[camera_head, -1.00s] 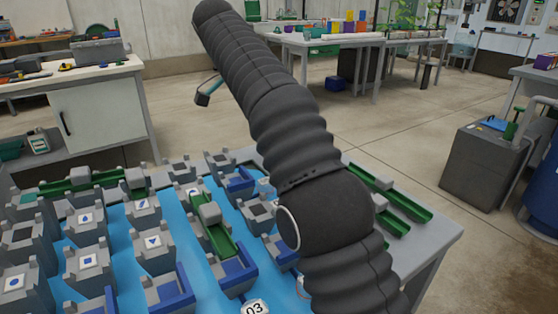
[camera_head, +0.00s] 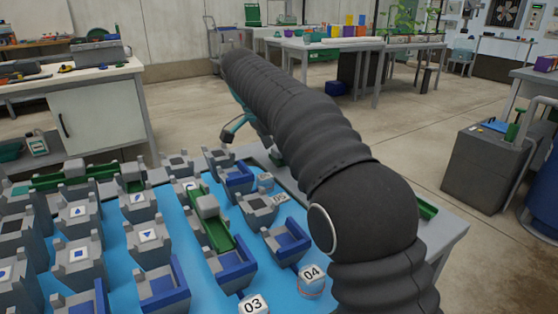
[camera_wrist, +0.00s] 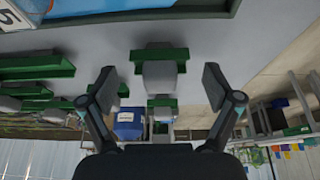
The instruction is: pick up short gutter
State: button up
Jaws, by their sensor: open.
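In the wrist view, a short green gutter (camera_wrist: 146,53) with a grey block at its middle lies across the space between my fingertips, further off. My gripper (camera_wrist: 159,75) is open and empty, with one finger on each side of that line. A second green piece (camera_wrist: 162,102) shows beyond the block. In the head view my arm hides most of the gripper; one teal and black finger (camera_head: 232,132) shows at the table's back edge. The short gutter cannot be made out there.
Longer green gutters (camera_wrist: 35,66) lie left in the wrist view. In the head view, grey fittings with blue and green channels crowd the blue tray (camera_head: 115,246). A green gutter end (camera_head: 427,210) shows right of my arm. Numbered blocks (camera_head: 311,274) stand at the front.

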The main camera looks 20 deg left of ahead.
jog(key=shift+w+d+f, duration=0.15)
jog(key=shift+f, duration=0.3)
jog(key=c, duration=1.2)
jog(key=shift+c, duration=0.2)
